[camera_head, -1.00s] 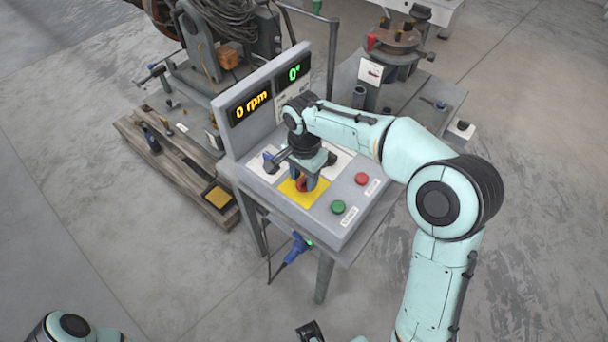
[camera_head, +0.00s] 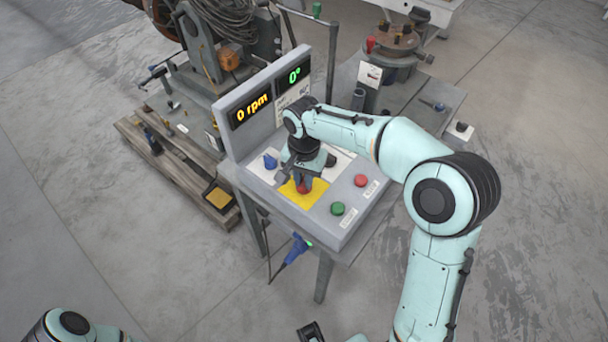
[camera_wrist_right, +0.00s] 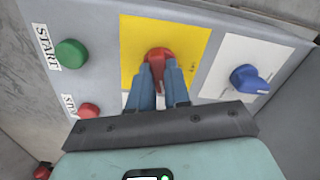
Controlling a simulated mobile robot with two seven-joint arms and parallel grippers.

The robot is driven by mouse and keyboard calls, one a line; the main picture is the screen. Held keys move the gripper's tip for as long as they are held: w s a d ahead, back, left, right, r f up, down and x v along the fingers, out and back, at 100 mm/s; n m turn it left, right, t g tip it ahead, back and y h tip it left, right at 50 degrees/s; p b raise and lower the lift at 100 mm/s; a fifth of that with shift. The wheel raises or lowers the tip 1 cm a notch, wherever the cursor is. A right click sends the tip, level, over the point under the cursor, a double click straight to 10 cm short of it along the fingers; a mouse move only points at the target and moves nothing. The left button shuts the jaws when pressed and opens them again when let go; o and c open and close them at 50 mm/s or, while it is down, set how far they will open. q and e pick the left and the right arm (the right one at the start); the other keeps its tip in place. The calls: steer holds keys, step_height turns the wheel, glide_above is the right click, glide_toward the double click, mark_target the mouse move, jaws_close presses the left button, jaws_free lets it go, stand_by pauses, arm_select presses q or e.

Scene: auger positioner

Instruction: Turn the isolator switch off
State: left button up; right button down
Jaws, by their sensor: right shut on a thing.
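The isolator switch is a red rotary knob (camera_wrist_right: 158,56) on a yellow plate (camera_wrist_right: 190,38) on the control panel. In the head view the red knob (camera_head: 303,189) shows below my right gripper (camera_head: 302,182), which comes down from above. In the right wrist view the two blue-grey fingers of my right gripper (camera_wrist_right: 162,78) are shut on the red knob, one on each side; they hide its lower part.
A blue knob (camera_head: 270,161) on a white plate is left of the gripper. A green START button (camera_head: 338,208) and a red button (camera_head: 361,181) are on the right. The upright display (camera_head: 251,108) reads 0 rpm and 0°. A blue plug (camera_head: 296,248) hangs at the front.

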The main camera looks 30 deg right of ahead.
steer(key=n+p, duration=0.1)
steer(key=n, duration=0.2)
steer(key=shift+n, duration=0.4)
steer(key=n+p, duration=0.1)
steer(key=n, duration=0.2)
steer(key=shift+n, duration=0.3)
steer(key=n, duration=0.3)
steer(key=shift+p, duration=0.35)
arm_select(q)
steer(key=shift+w+r+p, duration=0.1)
steer(key=shift+w+r, duration=0.25)
steer(key=shift+r, duration=0.35)
steer(key=shift+w+r+p, duration=0.1)
steer(key=shift+w+r, duration=0.2)
steer(key=shift+r, duration=0.4)
steer(key=shift+w+r+p, duration=0.1)
steer(key=shift+w+r, duration=0.25)
steer(key=shift+r, duration=0.35)
arm_select(e)
steer(key=shift+n, duration=1.8)
steer(key=c, duration=1.1)
jaws_free()
steer(key=shift+r, duration=0.1)
